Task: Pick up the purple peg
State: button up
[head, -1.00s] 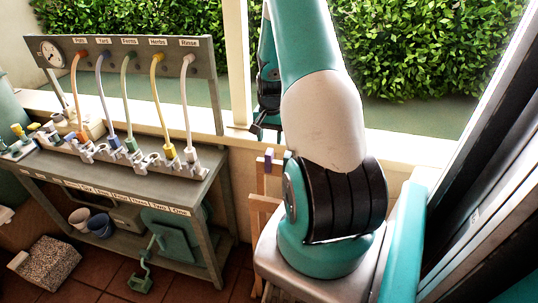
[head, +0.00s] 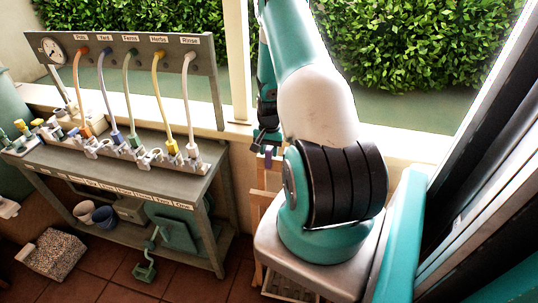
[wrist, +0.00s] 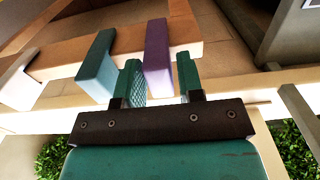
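The purple peg (wrist: 157,58) sticks out from a wooden rail (wrist: 60,60) in the wrist view. My gripper (wrist: 160,82) is open, with one green finger on each side of the peg's near end. A narrow gap shows at the right finger. In the head view the purple peg (head: 268,152) is small on the wooden rack, with my gripper (head: 263,140) right at it, partly hidden by my arm.
A teal peg (wrist: 97,65) and a pale peg (wrist: 20,82) stand on the same rail, left of the purple one. In the head view a grey bench (head: 120,170) with several coloured hoses is left of the rack. A hedge (head: 410,45) lies behind the ledge.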

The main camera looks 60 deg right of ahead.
grip_shut()
jog(key=shift+r, duration=0.15)
notch_tip(320, 180, up, 20)
jog(key=b, duration=0.5)
